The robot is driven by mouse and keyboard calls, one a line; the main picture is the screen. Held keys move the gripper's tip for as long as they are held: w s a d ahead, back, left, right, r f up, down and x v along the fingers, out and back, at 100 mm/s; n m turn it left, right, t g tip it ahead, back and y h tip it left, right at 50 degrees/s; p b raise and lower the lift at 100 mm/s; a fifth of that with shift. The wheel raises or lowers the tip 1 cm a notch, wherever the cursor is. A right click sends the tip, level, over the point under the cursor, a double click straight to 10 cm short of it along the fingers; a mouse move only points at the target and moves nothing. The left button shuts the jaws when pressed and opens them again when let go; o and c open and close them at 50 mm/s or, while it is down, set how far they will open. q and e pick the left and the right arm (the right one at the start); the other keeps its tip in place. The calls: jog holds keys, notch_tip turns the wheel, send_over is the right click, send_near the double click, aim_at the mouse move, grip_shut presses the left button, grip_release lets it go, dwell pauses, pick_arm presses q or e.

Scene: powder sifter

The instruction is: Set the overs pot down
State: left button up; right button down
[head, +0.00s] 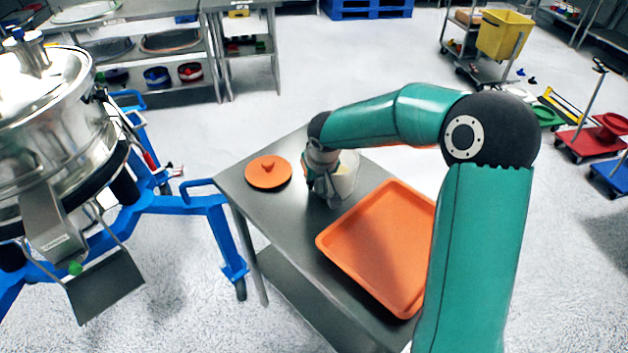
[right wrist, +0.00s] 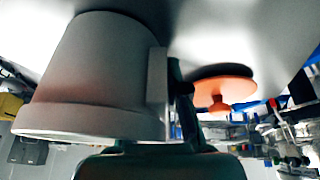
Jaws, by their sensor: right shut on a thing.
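The overs pot (head: 346,176) is a pale, upright pot over the far part of the grey steel table (head: 245,190), between the orange lid and the orange tray. My right gripper (head: 325,188) is at its left side and partly hides it. In the right wrist view, which is upside down, the pot (right wrist: 92,75) fills the left, and my gripper (right wrist: 178,100) is shut on its handle (right wrist: 157,88). The pot's base is close to the table top; I cannot tell for sure whether it touches. My left gripper is not in view.
An orange lid with a knob (head: 268,173) lies on the table left of the pot. An orange tray (head: 350,256) covers the table's nearer right part. The steel sifter (head: 55,120) on its blue wheeled frame (head: 175,205) stands at left. Bare table shows around the lid.

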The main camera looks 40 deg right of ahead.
jog(key=c, duration=1.2)
grip_release()
jog(key=shift+r, duration=0.15)
jog(key=v, duration=1.2)
jog(key=shift+s, duration=0.1)
